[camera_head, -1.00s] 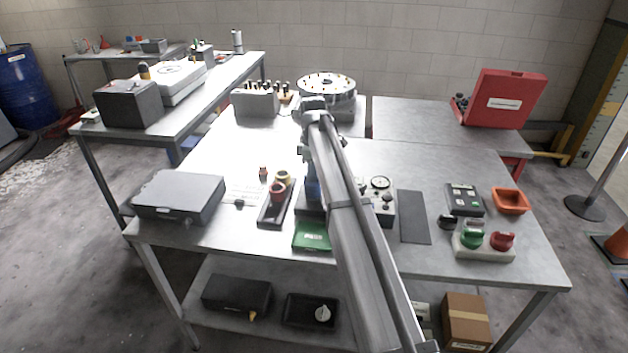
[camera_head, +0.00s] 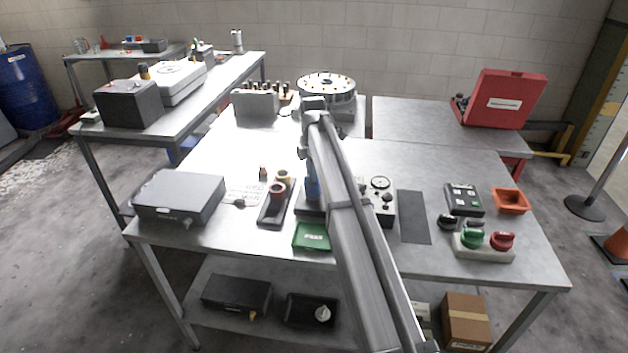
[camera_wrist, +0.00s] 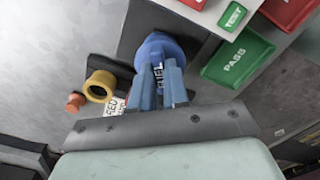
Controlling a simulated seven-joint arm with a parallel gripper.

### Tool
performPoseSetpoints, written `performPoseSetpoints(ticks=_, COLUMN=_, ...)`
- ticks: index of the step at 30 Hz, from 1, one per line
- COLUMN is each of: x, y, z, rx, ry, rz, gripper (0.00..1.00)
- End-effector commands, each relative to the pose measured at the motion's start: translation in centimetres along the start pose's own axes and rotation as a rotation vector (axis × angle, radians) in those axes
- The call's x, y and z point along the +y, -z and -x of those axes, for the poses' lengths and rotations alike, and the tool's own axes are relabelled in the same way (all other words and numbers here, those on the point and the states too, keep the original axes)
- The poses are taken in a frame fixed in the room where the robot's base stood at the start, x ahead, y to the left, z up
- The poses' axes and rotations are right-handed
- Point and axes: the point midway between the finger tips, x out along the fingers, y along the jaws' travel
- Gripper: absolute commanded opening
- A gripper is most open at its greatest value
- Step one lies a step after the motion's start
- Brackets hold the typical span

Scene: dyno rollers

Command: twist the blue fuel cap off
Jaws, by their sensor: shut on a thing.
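The blue fuel cap (camera_wrist: 160,45) is in the upper middle of the wrist view, with part of a FUEL label showing between my fingers. My gripper (camera_wrist: 162,72) is shut on it, one finger on each side. The cap's underside and what it sits on are mostly hidden. In the head view a blue part (camera_head: 312,187) shows beside my arm on the near table; my arm hides most of that spot and my fingertips.
A yellow ring (camera_wrist: 100,86) and a small orange piece (camera_wrist: 75,102) lie left of the cap. A green PASS tray (camera_wrist: 237,58) is to the right. In the head view, a grey case (camera_head: 180,197) stands left and a gauge box (camera_head: 381,205) right of my arm.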

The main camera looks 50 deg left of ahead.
Motion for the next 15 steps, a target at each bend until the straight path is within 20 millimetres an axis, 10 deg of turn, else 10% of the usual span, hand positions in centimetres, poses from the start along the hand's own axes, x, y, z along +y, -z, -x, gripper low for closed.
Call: performPoseSetpoints(ticks=15, x=-0.04, y=0.01, z=-0.21, rx=0.001, ry=0.002, rz=0.463, gripper=0.00)
